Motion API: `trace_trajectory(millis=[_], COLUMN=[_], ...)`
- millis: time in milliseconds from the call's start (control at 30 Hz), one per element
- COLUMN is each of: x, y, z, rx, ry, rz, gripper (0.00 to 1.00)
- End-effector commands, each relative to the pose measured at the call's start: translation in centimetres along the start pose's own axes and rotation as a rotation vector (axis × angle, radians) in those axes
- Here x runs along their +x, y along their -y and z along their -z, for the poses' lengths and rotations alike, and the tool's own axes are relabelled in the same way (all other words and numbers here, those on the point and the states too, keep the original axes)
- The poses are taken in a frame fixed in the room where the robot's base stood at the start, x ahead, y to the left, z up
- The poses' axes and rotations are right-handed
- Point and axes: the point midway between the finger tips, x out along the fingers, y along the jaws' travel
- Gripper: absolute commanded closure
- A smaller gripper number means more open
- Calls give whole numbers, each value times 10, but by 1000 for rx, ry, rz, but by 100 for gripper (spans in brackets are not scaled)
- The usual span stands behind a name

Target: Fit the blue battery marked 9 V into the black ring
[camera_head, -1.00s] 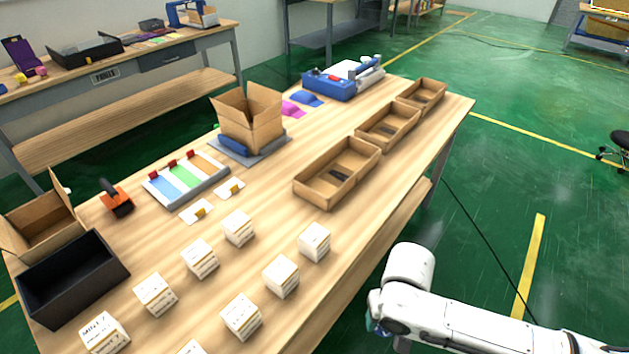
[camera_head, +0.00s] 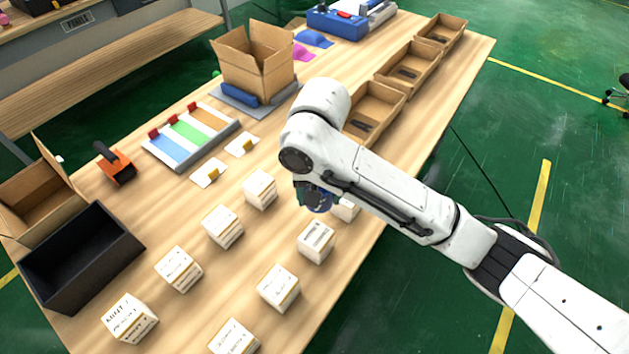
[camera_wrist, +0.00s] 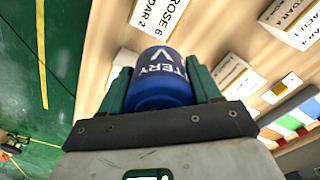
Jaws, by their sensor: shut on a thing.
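My gripper (camera_wrist: 161,80) has green fingers on either side of a blue battery (camera_wrist: 160,82) and is shut on it. White lettering on the battery reads in part "TERY" and "V"; the number is hidden. In the head view my gripper (camera_head: 309,193) hangs over the near right part of the table, among white boxes, and a bit of the blue battery (camera_head: 319,202) shows below it. I cannot make out a black ring in either view.
Several white labelled boxes (camera_head: 316,241) stand in rows on the wooden table (camera_head: 345,268). An open black box (camera_head: 121,250) is at the left. An open carton (camera_head: 235,60) stands farther back, and shallow cardboard trays (camera_head: 433,66) line the right edge.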

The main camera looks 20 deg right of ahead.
Motion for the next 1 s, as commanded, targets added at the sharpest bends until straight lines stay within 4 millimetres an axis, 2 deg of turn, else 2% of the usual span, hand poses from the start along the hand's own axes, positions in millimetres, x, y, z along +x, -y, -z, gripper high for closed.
trace_trajectory(millis=[33, 167, 400, 500, 667, 900, 1000], x=[12, 24, 58, 61, 69, 97, 104], y=[5, 12, 19, 20, 22, 23, 23], z=[10, 36, 62, 71, 77, 81, 81], rx=[-1, -1, -1, -1, -2, -1, -1], ry=[0, -1, -2, -2, -3, -3, -3], rz=[0, 0, 0, -2, 0, -2, 0], gripper=[84, 84, 84, 85, 85, 85, 85])
